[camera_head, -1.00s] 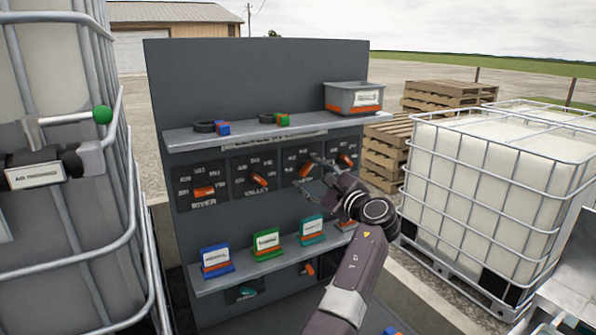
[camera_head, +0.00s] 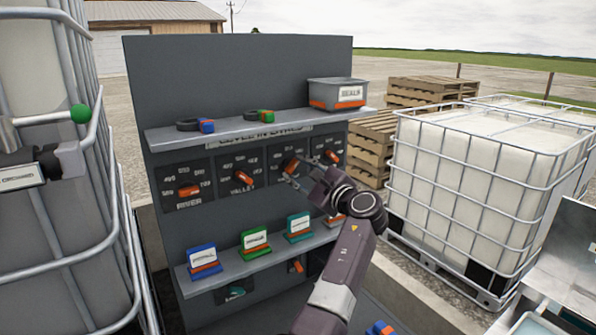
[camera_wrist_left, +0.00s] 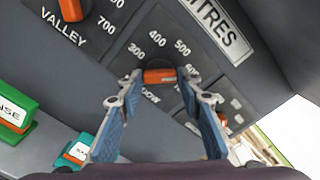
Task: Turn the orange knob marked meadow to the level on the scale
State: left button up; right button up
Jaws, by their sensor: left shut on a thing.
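The orange meadow knob (camera_head: 290,163) is on the third dial from the left on the grey panel. In the left wrist view the knob (camera_wrist_left: 159,76) lies between the tips of my left gripper (camera_wrist_left: 161,84), which is shut on it. The numbers 300, 400 and 500 show around it. Only the end of its name, "DOW", can be read beside the left finger. Which number the knob points to cannot be told. In the head view my left gripper (camera_head: 289,174) reaches the dial from the lower right. My right gripper is not in view.
The River knob (camera_head: 188,190), Valley knob (camera_head: 242,174) and a fourth orange knob (camera_head: 332,156) are in the same row. A shelf (camera_head: 165,139) with a grey bin (camera_head: 338,92) is above. A lower shelf (camera_head: 228,268) holds coloured label stands. A caged tank (camera_head: 480,190) stands right.

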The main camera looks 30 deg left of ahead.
pick_arm(q)
jog(key=shift+a+n+b, duration=0.1)
jog(key=shift+n+b, duration=0.3)
jog(key=shift+b, duration=0.1)
jog(key=n+b, duration=0.8)
jog(key=b, duration=0.1)
jog(key=shift+r, duration=0.1)
jog(key=n+b, duration=0.3)
jog(key=n, duration=0.1)
jog(key=shift+r, duration=0.1)
jog(key=n+b, duration=0.2)
jog(key=n, duration=0.1)
jog(key=shift+n, duration=0.3)
jog(key=n+b, duration=0.2)
jog(key=n, duration=0.1)
jog(key=shift+r+n, duration=0.1)
jog(key=shift+n, duration=0.2)
jog(key=n+b, duration=0.1)
jog(key=n, duration=0.3)
jog(key=shift+b, duration=0.3)
jog(key=shift+n+b, duration=0.3)
jog(key=shift+n, duration=1.2)
